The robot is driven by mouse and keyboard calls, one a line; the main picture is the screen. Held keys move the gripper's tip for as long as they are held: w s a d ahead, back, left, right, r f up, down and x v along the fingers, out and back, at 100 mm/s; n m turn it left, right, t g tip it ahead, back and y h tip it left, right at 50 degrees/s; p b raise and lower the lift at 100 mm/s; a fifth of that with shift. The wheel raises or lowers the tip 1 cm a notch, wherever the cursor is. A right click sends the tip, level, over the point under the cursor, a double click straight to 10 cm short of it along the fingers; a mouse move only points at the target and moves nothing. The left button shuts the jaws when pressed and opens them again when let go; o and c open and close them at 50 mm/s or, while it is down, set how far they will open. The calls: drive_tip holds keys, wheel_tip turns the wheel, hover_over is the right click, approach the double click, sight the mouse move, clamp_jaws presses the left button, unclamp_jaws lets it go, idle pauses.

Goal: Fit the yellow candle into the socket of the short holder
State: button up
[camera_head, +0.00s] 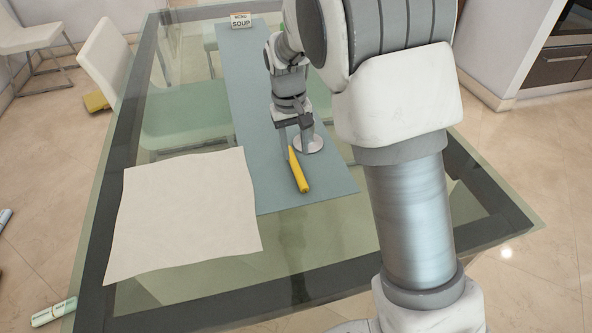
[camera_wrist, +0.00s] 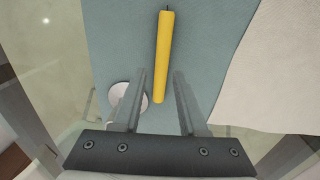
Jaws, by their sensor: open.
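My gripper is open and holds nothing. A pale round disc, seemingly the short holder (camera_head: 310,144), stands beside the right finger in the head view. In the wrist view the holder (camera_wrist: 119,93) is partly hidden by the left finger, and its socket cannot be seen.
The runner (camera_head: 250,80) lies along a glass table (camera_head: 180,280) with a dark frame. A cream cloth (camera_head: 185,210) covers the table left of the runner. A card reading "MENU SOUP" (camera_head: 240,20) stands at the far end. Chairs (camera_head: 105,60) are at the left.

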sight(296, 165)
wheel_tip(296, 165, down, 5)
drive_tip(key=shift+w+f+b, duration=0.1)
drive_tip(key=shift+f+b, duration=0.05)
drive_tip(key=shift+b, duration=0.95)
drive_tip(key=shift+c, duration=0.2)
clamp_jaws()
